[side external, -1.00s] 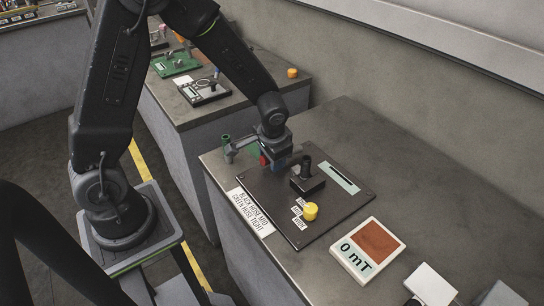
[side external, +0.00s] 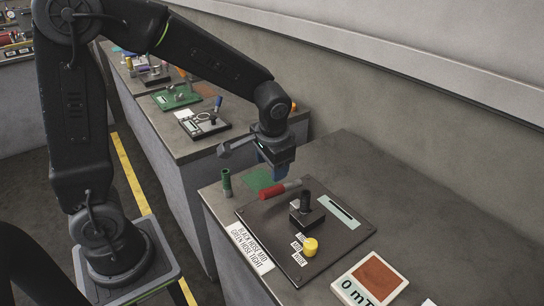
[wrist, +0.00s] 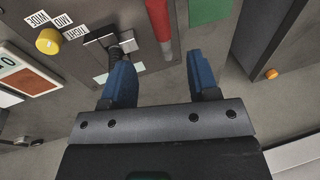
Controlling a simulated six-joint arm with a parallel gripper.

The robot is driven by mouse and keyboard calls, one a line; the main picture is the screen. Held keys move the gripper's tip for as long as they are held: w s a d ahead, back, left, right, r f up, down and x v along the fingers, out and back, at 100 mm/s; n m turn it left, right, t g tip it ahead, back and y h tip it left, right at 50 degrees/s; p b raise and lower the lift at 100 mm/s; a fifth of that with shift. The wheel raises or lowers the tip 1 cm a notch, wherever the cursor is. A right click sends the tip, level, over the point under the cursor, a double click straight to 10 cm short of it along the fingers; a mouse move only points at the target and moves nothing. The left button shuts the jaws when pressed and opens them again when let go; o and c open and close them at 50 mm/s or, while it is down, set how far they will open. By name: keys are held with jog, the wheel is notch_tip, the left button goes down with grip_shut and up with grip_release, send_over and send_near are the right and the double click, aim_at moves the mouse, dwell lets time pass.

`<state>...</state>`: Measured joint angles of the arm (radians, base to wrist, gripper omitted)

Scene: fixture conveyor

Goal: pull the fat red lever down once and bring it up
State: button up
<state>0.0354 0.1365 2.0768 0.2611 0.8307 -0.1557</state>
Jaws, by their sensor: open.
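The fat red lever (side external: 280,189) lies at a low slant along the far left edge of the dark panel (side external: 262,222). In the wrist view the red lever (wrist: 159,22) runs to the top edge, beyond the gap between the fingertips. My gripper (side external: 272,174) has blue fingers and is just above the lever, apart from it. In the wrist view my gripper (wrist: 160,72) is open, with nothing between the fingers. Whether the lever is at an end of its travel I cannot tell.
A black lever (side external: 307,206) stands close by on the panel, near the left finger in the wrist view. A yellow knob (side external: 310,246) is nearer the front. A green cylinder (side external: 226,182) stands at the left.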

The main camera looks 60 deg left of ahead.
jog(key=shift+v, duration=1.25)
